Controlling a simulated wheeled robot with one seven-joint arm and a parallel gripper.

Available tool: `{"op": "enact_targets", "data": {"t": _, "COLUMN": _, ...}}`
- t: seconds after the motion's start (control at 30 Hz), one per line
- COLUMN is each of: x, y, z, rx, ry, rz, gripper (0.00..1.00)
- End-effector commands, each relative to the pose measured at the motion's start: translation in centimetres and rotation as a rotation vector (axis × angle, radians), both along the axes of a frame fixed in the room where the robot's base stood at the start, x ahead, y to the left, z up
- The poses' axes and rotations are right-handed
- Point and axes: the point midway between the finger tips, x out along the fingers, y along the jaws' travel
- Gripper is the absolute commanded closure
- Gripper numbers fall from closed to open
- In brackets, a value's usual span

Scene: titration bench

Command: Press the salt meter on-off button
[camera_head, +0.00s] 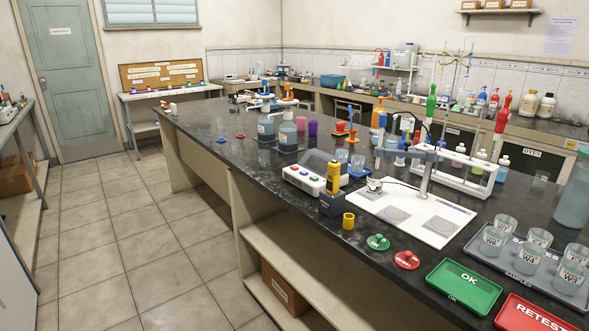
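A yellow and dark handheld meter (333,181) stands upright in a dark holder near the front edge of the black bench; it may be the salt meter. Just left of it, a white box (301,177) carries a row of coloured buttons and a dark sloped top. I cannot read a label on either, and cannot tell which button is the on-off one. My gripper is not in view.
The black bench (228,150) runs from back left to front right. Close to the meter are a yellow cup (348,221), a white stand base (432,235), and green (378,242) and red (407,260) discs. The tiled floor (130,235) at left is clear.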

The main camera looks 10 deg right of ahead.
Motion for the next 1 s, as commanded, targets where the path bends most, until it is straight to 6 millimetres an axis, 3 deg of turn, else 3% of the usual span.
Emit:
{"op": "enact_targets", "data": {"t": 0.23, "x": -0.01, "y": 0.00, "z": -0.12, "rx": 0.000, "ry": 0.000, "rz": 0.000, "gripper": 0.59}}
{"op": "enact_targets", "data": {"t": 0.5, "x": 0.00, "y": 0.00, "z": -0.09, "rx": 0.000, "ry": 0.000, "rz": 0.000, "gripper": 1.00}}
{"op": "enact_targets", "data": {"t": 1.0, "x": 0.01, "y": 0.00, "z": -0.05, "rx": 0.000, "ry": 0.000, "rz": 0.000, "gripper": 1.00}}
